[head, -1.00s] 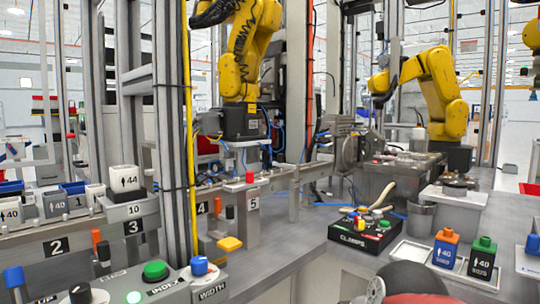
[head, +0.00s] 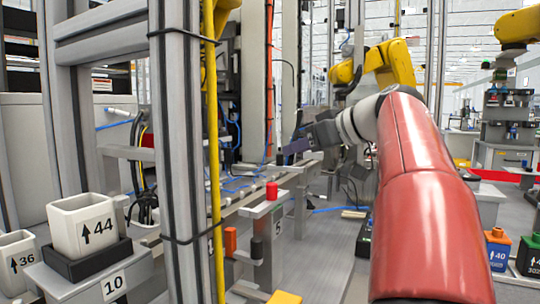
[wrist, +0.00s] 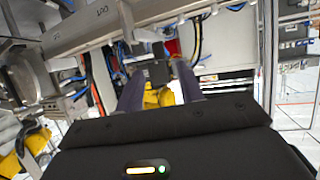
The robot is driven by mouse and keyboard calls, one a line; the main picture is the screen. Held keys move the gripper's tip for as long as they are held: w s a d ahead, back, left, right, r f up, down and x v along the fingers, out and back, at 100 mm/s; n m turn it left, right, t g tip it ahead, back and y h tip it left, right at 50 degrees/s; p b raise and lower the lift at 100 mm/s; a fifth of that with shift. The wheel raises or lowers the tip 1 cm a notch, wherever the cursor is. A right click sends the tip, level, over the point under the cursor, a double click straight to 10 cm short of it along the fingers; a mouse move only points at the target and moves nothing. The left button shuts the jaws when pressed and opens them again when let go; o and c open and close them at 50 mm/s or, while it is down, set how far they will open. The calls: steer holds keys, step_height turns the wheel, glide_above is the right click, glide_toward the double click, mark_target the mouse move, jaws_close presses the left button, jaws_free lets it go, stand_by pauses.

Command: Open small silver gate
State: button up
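My gripper (head: 287,150) is at the end of my red arm, reaching over the metal rail in the head view. In the wrist view its two dark fingers (wrist: 158,80) stand apart with a gap between them, and nothing is clearly held. A small grey block (wrist: 155,72) shows near the fingertips; I cannot tell whether they touch it. A silver rail (wrist: 115,28) crosses the top of the wrist view. I cannot make out for sure which silver part is the small gate; in the head view the area beyond the gripper is partly hidden by my arm.
A red-capped post (head: 272,191) stands below my gripper. A thick grey column (head: 182,140) and a yellow pole (head: 213,150) rise at left. A white bin marked 44 (head: 88,225) sits at front left. Yellow robot arms (head: 385,65) stand behind.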

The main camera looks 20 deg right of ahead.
mark_target(280, 155)
steer(key=x, duration=0.6)
steer(key=shift+w+f, duration=0.15)
steer(key=shift+f, duration=0.05)
steer(key=shift+c, duration=0.2)
jaws_close()
